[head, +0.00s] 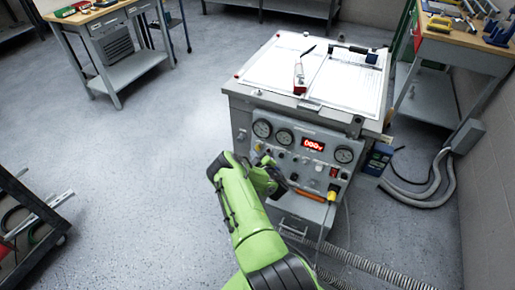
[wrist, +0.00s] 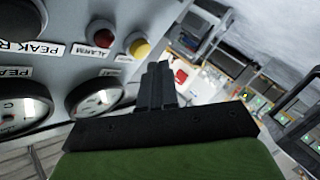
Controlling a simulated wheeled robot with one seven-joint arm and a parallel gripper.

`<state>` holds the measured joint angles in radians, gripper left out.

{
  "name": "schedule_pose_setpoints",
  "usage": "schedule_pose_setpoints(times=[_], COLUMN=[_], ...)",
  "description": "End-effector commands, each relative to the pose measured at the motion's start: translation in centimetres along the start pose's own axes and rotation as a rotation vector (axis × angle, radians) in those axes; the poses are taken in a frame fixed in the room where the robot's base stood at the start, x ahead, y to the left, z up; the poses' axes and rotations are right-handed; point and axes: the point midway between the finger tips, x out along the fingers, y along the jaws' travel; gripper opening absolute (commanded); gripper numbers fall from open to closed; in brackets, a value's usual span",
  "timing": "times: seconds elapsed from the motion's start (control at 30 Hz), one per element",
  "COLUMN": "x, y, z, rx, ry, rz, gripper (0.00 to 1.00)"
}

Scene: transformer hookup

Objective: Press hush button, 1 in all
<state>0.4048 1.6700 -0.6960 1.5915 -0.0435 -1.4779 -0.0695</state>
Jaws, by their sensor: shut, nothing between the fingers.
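The grey test cabinet (head: 309,183) has a front panel with round gauges, a red digital display and several knobs and buttons. In the wrist view, a yellow button (wrist: 139,47) sits on the panel to the right of a red lamp (wrist: 101,33) labelled ALARM. The small label by the yellow button is too blurred to read. My gripper (wrist: 158,72) is shut and empty, its fingertips just below and right of the yellow button. I cannot tell whether they touch the panel. In the head view my gripper (head: 267,165) is at the panel's left part, hiding some controls.
Papers and a red-and-white tool (head: 299,77) lie on the cabinet top. A yellow plug (head: 331,196) with a cable is at the panel's lower right. Hoses (head: 365,268) run along the floor. Workbenches (head: 98,17) stand behind. The floor left of the cabinet is clear.

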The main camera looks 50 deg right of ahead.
Motion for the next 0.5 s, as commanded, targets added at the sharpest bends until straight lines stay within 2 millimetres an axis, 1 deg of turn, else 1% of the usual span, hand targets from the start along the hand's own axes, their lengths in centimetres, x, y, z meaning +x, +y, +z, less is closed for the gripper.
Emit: schedule_pose_setpoints(times=[0.17, 0.5], x=[-0.3, -2.8], y=[-0.2, -1.9], z=[-0.3, -2.0], rx=[0.002, 0.003], ry=[0.0, -0.001], rz=[0.0, 0.001], gripper=[0.0, 0.0])
